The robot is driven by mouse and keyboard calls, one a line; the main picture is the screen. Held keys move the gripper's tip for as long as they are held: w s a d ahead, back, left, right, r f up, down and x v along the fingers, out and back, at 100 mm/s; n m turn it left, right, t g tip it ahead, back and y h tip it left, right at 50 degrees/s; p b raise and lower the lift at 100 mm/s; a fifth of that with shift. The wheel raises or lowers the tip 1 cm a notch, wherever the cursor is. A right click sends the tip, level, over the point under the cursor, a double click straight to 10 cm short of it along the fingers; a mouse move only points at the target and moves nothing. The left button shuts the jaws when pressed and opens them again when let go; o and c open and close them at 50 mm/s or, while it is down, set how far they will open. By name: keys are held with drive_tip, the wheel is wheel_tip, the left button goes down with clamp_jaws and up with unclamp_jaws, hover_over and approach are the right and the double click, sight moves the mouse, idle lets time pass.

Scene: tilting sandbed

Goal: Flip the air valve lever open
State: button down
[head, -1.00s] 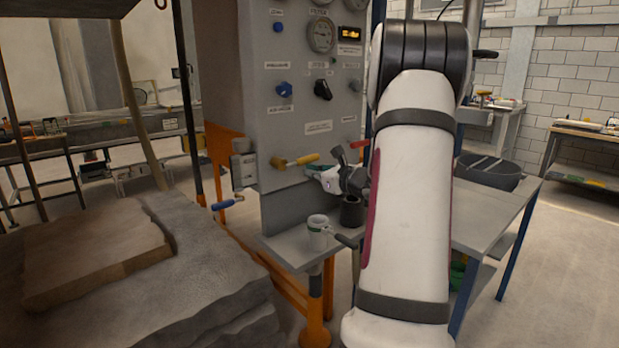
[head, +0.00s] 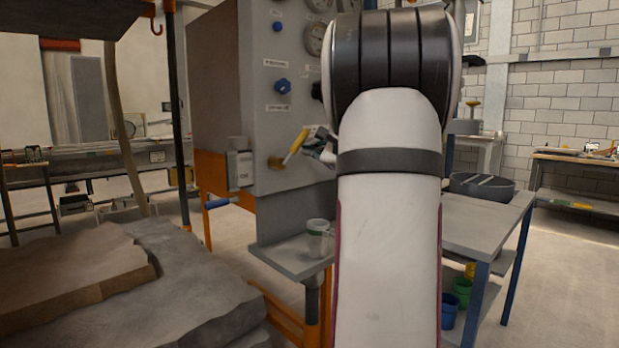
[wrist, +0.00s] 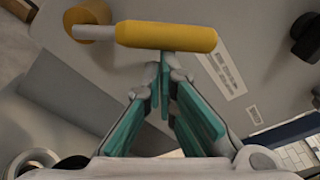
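The yellow-handled valve lever (head: 296,146) is on the grey panel (head: 266,125). It slants up and right from its brass pivot (head: 275,163). In the wrist view the yellow handle (wrist: 166,36) lies across the top, joined by a pale stem to the brass pivot (wrist: 87,18) at left. My gripper (wrist: 168,75) has its teal-padded fingers drawn together at the tips. The tips are right at the underside of the handle and look in contact with it, not around it. In the head view my gripper (head: 322,148) is mostly hidden behind my arm.
A blue lever (head: 222,202) and a grey box (head: 239,168) are left of the panel. A blue knob (head: 282,86) is above. The sandbed's rock slabs (head: 180,275) fill the lower left.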

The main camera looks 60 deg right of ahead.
sight(301, 141)
drive_tip(key=r+n+b, duration=0.1)
drive_tip(key=b, duration=0.1)
drive_tip(key=a+n+b, duration=0.1)
drive_tip(key=b, duration=0.1)
drive_tip(key=a+r+n+b, duration=0.1)
drive_tip(key=b, duration=0.1)
drive_tip(key=shift+w+a+r+n, duration=0.2)
drive_tip(key=shift+w+r+n, duration=0.15)
drive_tip(key=shift+n, duration=0.05)
drive_tip(key=shift+w+a+r+b, duration=0.15)
drive_tip(key=shift+a+r+b, duration=0.4)
drive_tip(key=shift+a, duration=0.2)
drive_tip(key=shift+r, duration=0.15)
